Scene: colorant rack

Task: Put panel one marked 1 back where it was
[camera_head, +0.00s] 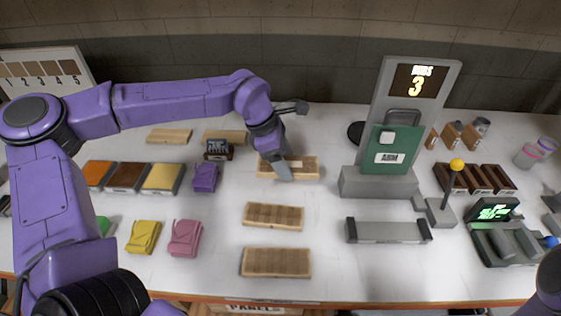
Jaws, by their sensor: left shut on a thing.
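My left gripper (284,175) reaches down over the middle of a pale wooden panel (308,169) at the back centre of the table. It looks shut on this panel, and the fingers hide part of it. A small light patch shows on the panel beside the fingers, but I cannot read a number there. I cannot tell whether the panel touches the table. Two more wooden panels lie nearer the front, one in the middle (273,216) and one at the front (276,262). My right gripper is out of view.
Two wooden pieces lie at the back left (170,135). Coloured pads (162,178) and folded bundles (185,238) fill the left side. A grey stand with a green card (392,150) rises right of the panel. A grey bar (388,231) lies in front of it.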

